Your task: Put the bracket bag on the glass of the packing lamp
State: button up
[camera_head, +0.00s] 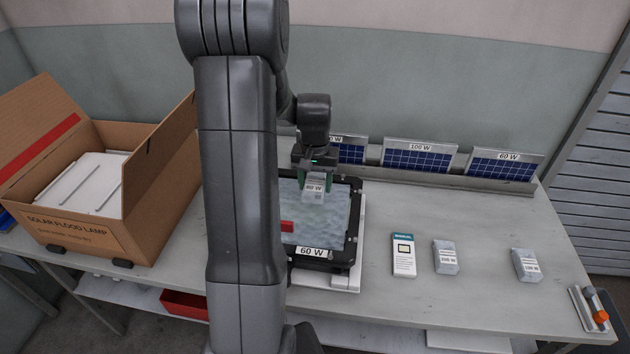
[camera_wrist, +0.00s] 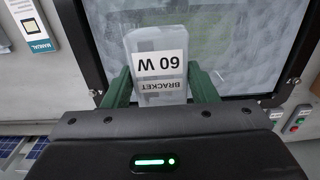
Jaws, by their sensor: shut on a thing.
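The bracket bag (camera_head: 314,187) is a small clear bag with a white 60 W label. In the wrist view the bag (camera_wrist: 158,50) reads "60 W BRACKET" upside down. My gripper (camera_head: 315,178) is shut on it, with a green finger on each side. The packing lamp (camera_head: 345,254) is a black-framed floodlight marked 60 W, lying face up on a white support. The bag is over the upper part of its pale glass (camera_head: 335,218). I cannot tell whether the bag touches the glass. My arm hides the lamp's left side.
A small red piece (camera_head: 287,226) shows at the glass's left. A manual box (camera_head: 404,255) and two other bags, one (camera_head: 446,258) nearer and one (camera_head: 526,263) farther right, lie on the table. Solar panels (camera_head: 420,156) stand behind. An open carton (camera_head: 115,225) is left.

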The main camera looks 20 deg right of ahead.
jog(key=shift+f+b, duration=1.45)
jog(key=shift+f, duration=0.9)
jog(key=o, duration=1.1)
jog(key=shift+o, duration=0.2)
notch_tip(320, 180, up, 14)
jog(key=shift+f, duration=0.1)
jog(key=shift+f, duration=0.1)
